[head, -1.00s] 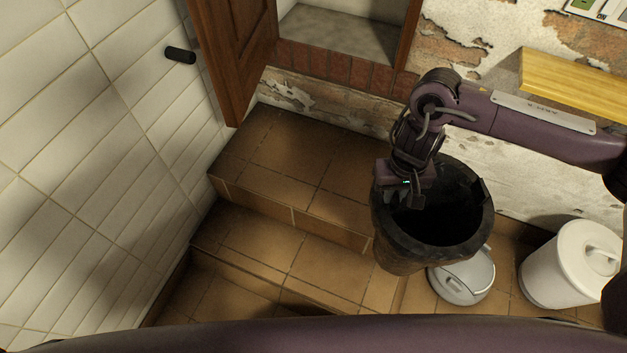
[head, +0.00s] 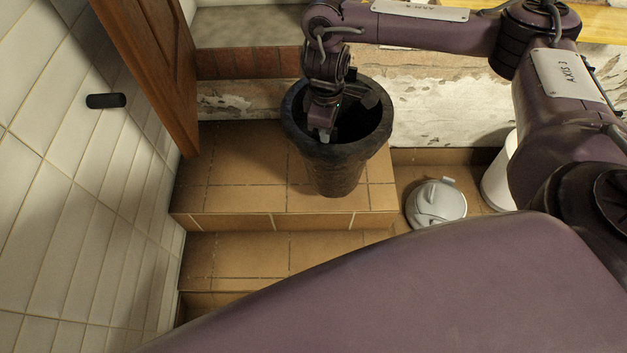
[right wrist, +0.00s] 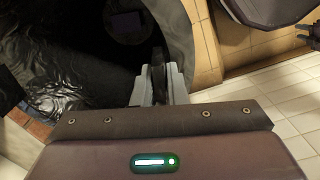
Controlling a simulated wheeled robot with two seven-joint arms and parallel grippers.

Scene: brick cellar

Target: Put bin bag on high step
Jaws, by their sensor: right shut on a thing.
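The bin bag (head: 334,165) is a black, open-topped, bucket-shaped bin with a bag-like rim. In the head view it is upright over the right part of the high step (head: 240,175), the upper brown-tiled step. I cannot tell whether its base touches the tiles. My right gripper (head: 326,134) is shut on its near left rim. In the right wrist view the fingers (right wrist: 158,85) pinch the rim, with the dark bag (right wrist: 70,60) filling the left side.
A lower tiled step (head: 235,255) lies in front. A grey-white lid (head: 437,203) and a white bin (head: 497,180) stand on the floor to the right. A wooden door (head: 150,60) and a white tiled wall with a black handle (head: 106,101) are at left. The high step's left part is clear.

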